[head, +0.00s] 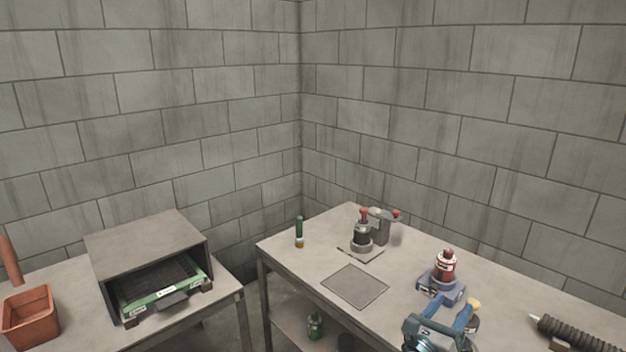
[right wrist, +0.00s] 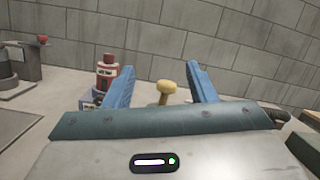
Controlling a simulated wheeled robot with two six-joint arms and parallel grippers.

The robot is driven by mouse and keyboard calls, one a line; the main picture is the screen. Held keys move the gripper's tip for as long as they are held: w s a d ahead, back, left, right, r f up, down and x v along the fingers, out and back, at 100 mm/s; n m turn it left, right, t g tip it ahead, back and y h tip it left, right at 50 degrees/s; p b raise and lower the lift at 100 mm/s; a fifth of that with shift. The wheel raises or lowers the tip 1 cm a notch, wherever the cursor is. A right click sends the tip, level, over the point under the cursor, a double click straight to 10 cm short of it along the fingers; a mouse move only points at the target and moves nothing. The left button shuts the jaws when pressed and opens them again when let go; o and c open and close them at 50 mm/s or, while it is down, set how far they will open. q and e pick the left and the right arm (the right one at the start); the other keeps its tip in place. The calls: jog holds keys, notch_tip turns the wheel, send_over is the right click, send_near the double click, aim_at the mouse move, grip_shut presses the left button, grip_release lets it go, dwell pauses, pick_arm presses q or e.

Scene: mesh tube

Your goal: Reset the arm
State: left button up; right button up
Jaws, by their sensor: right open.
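My right gripper (head: 456,302) is at the lower right of the head view, over the right-hand table. Its two blue fingers are spread apart, and it looks empty. In the right wrist view the open fingers (right wrist: 162,72) frame a yellow knob (right wrist: 166,90). The knob (head: 473,304) shows beside the fingers in the head view. I cannot tell how far it is from them. My left gripper is not in view.
A clamp-like device (head: 363,235), flat grey plate (head: 355,287), green tube (head: 299,232) and black ribbed hose (head: 575,332) lie around. An open box (head: 150,235) and orange bin (head: 30,318) are left.

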jog(key=s+a+n+t+y, duration=0.2)
jog(key=a+n+t+y, duration=0.2)
jog(key=n+y, duration=0.5)
jog(key=s+a+n+t+y, duration=0.2)
jog(key=a+n+t+y, duration=0.25)
jog(key=n, duration=0.85)
jog(key=s+a+f+n+g+y, duration=0.5)
jog(key=s+f+n+g+y, duration=0.15)
jog(key=n, duration=0.55)
jog(key=s+d+f+n+g+h, duration=0.2)
jog(key=s+d+f+n+g, duration=0.15)
jog(key=s, duration=0.45)
jog(key=s+d+f+n+g+h, duration=0.1)
jog(key=s+d+f+n+g, duration=0.15)
jog(key=s+f+g, duration=0.35)
jog(key=s+d+f+n+g+h, duration=0.2)
jog(key=s+d+f+n, duration=0.1)
jog(key=s, duration=0.6)
notch_tip(320, 180, down, 29)
jog(key=d+g, duration=0.2)
jog(key=d, duration=0.1)
jog(key=s+d+f, duration=0.1)
jog(key=s+f, duration=1.8)
jog(key=f, duration=0.1)
jog(key=shift+g, duration=0.45)
